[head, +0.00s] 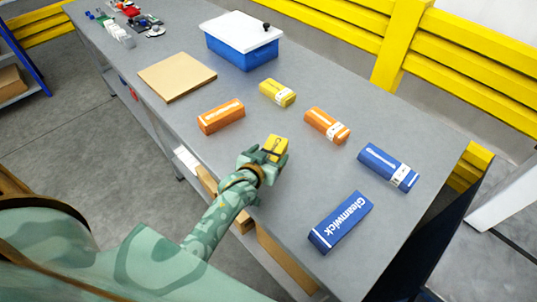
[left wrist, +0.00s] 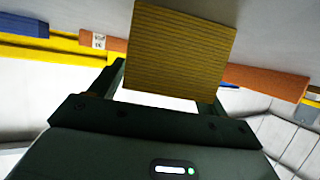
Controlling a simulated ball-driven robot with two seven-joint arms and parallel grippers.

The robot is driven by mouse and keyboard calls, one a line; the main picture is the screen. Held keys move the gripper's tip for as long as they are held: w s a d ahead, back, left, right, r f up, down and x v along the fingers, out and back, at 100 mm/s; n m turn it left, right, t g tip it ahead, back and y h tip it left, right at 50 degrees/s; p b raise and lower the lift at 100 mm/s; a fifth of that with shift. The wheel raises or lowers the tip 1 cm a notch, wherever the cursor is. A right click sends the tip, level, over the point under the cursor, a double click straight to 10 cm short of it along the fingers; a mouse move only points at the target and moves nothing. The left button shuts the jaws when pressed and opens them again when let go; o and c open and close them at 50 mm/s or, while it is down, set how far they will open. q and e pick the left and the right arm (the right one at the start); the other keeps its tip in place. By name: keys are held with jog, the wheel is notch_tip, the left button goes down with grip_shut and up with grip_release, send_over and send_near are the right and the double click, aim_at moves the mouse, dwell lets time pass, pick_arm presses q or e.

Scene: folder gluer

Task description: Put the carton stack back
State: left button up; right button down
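My left gripper (head: 268,158) is over the grey table near its front edge, with its fingers on both sides of a yellow carton stack (head: 277,147). In the left wrist view the held stack (left wrist: 180,50) shows its ridged, layered face between the fingers. I cannot tell whether it touches the table. Other carton stacks lie on the table: an orange one (head: 221,116) at left, a yellow one (head: 278,92) behind, an orange one (head: 327,125) right of the gripper, a blue one (head: 388,167) and a blue "Gleamwick" one (head: 341,222) at right. My right gripper is not in view.
A blue box with a white lid (head: 242,40) stands at the back. A flat brown board (head: 177,76) lies left of it. Small items (head: 125,22) crowd the far left end. Yellow railings (head: 450,62) run behind the table. The table between the stacks is clear.

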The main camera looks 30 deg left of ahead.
pick_arm(q)
jog(key=shift+r, duration=0.1)
jog(key=shift+s+r, duration=0.2)
jog(key=shift+s, duration=0.1)
jog(key=p+v, duration=0.3)
jog(key=v, duration=0.7)
jog(key=shift+s, duration=0.15)
jog(key=shift+s+r, duration=0.2)
jog(key=shift+s, duration=0.3)
